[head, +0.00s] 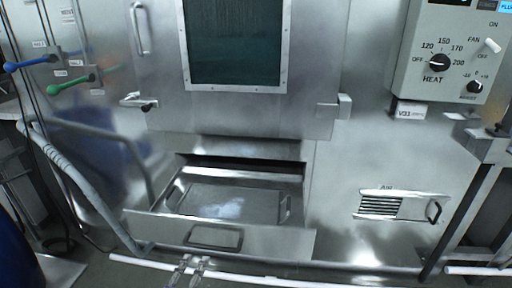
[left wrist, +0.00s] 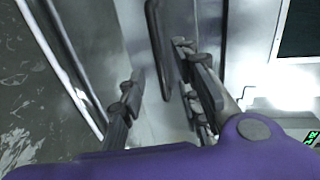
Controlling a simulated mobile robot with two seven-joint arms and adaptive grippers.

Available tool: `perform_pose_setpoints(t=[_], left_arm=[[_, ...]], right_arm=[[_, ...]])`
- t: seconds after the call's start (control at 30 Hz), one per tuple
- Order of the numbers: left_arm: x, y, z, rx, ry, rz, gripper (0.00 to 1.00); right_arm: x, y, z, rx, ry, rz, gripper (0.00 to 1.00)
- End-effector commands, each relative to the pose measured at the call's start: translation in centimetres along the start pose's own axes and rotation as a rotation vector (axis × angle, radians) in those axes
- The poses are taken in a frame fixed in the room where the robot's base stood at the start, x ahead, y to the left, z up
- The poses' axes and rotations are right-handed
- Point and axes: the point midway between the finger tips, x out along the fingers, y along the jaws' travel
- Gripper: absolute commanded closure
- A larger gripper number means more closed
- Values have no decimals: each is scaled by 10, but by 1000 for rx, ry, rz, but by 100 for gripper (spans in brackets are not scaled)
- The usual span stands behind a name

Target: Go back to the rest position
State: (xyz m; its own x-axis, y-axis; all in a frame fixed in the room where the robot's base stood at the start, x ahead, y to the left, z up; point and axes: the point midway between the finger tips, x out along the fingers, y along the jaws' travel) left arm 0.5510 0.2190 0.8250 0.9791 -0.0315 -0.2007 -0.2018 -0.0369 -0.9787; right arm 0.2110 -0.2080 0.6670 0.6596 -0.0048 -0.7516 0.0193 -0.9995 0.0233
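My left gripper (head: 188,268) shows at the bottom edge of the head view, in front of the open drawer (head: 145,224). In the left wrist view its two dark fingers (left wrist: 160,65) are spread apart with nothing clamped between them. A dark bar handle (left wrist: 157,40) lies beyond and between the fingertips; whether they touch it I cannot tell. In the head view the drawer's front handle (head: 214,238) stands just above the gripper. My right gripper is in neither view.
The steel machine has a closed windowed door (head: 235,45) above the drawer. A control box (head: 450,50) with knobs hangs at right, above an air vent (head: 380,205). A white pipe (head: 240,278) runs along the floor.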

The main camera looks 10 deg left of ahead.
Motion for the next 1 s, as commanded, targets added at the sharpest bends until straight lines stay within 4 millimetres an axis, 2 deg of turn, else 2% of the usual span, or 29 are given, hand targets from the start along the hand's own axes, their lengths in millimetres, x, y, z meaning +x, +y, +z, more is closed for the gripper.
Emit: perform_pose_setpoints(t=[0.13,0.23,0.37,0.47,0.6,0.7,0.8,0.9,1.0], left_arm=[[-1,3,-3,-248,-7,26,69],[-26,27,-6,-543,-39,101,69],[-77,69,-11,-889,-116,212,69],[-125,102,-16,-1124,-201,295,69],[-202,142,-25,-1390,-341,393,69],[-247,160,-29,-1466,-415,435,69],[-276,173,-28,-1480,-463,458,69],[-291,180,-27,-1480,-488,469,69],[-295,182,-26,-1477,-494,474,69]], right_arm=[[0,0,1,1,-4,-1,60],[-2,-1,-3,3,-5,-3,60],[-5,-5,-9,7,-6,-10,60],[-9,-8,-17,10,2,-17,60],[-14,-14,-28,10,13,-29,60],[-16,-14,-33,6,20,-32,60],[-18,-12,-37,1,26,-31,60],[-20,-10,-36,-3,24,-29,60],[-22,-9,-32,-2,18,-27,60]])
